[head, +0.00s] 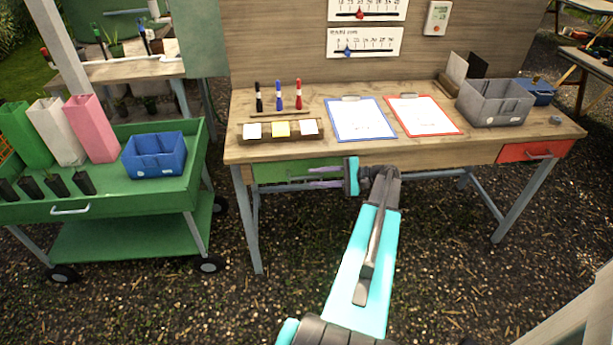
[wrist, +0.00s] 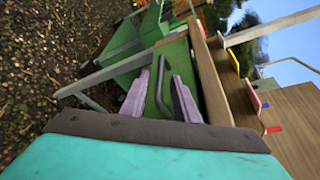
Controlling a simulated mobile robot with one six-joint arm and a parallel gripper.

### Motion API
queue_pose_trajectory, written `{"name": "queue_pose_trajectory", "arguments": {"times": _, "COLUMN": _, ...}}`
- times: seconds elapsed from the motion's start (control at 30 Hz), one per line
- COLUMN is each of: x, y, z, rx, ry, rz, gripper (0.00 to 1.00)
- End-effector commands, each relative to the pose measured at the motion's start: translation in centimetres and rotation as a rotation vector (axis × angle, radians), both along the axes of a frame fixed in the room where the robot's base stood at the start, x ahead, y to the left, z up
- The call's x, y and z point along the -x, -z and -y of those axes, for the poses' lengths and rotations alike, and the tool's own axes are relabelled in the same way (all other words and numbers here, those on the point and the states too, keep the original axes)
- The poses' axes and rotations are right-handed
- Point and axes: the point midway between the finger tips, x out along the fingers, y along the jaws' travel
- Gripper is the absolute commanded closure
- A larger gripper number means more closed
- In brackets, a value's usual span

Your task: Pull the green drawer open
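The green drawer (head: 268,172) is under the left end of the wooden workbench, and its front looks flush with the bench edge. In the wrist view the drawer front (wrist: 178,58) fills the middle, with a dark bar handle (wrist: 161,92). My gripper (head: 298,181) is in front of the drawer, pointing at it from the right. In the wrist view its two purple fingers (wrist: 161,76) are apart, one on each side of the handle, with visible gaps. Whether the fingertips reach past the bar is hard to tell.
The workbench (head: 375,151) carries clipboards, markers, a card tray (head: 281,138) and a grey bin (head: 494,103). A red drawer (head: 520,152) is at its right end. A green cart (head: 120,207) with a blue bin (head: 154,155) stands close on the left. Gravel ground before the bench is clear.

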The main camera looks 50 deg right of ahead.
Motion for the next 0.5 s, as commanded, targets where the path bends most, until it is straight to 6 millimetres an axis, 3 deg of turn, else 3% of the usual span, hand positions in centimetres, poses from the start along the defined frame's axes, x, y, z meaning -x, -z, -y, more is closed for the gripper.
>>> {"name": "queue_pose_trajectory", "arguments": {"times": 0.3, "x": -3.1, "y": 0.7, "z": -1.9, "rx": -0.001, "ry": -0.001, "rz": 0.0, "gripper": 0.72}}
{"name": "queue_pose_trajectory", "arguments": {"times": 0.5, "x": -3.7, "y": 1.0, "z": -2.3, "rx": -0.001, "ry": 0.0, "rz": -0.001, "gripper": 0.72}}
